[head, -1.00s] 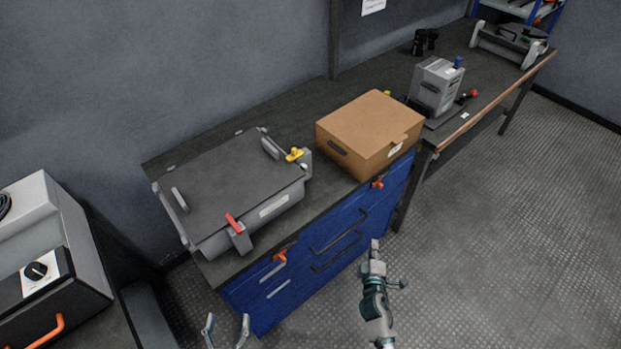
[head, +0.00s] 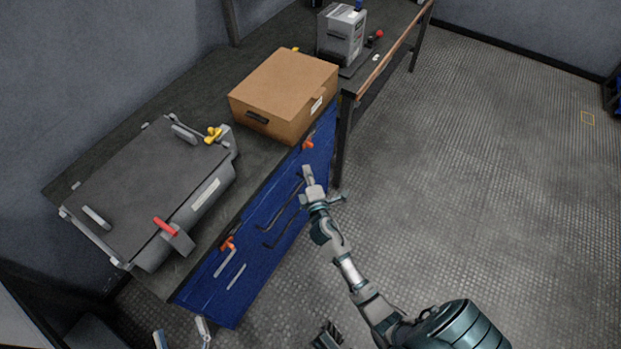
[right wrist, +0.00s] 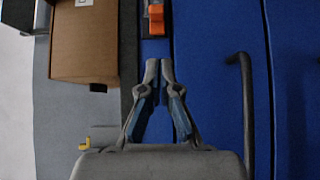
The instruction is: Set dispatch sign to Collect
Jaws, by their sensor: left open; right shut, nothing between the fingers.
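I cannot make out a dispatch sign in these views. My right gripper (head: 308,174) is shut and empty in front of the blue cabinet (head: 270,215), near its upper right part. In the right wrist view its two fingertips (right wrist: 160,66) are together, below an orange latch (right wrist: 155,18) in the picture and apart from it as far as I can tell. My left gripper (head: 182,334) is open at the bottom edge of the head view, with only its fingers showing.
A cardboard box (head: 283,85) and a grey lidded case (head: 150,195) with red and yellow latches stand on the cabinet top. A grey unit (head: 342,38) stands on the bench behind. Black bar handles (head: 285,215) stick out from the cabinet front. The floor on the right is clear.

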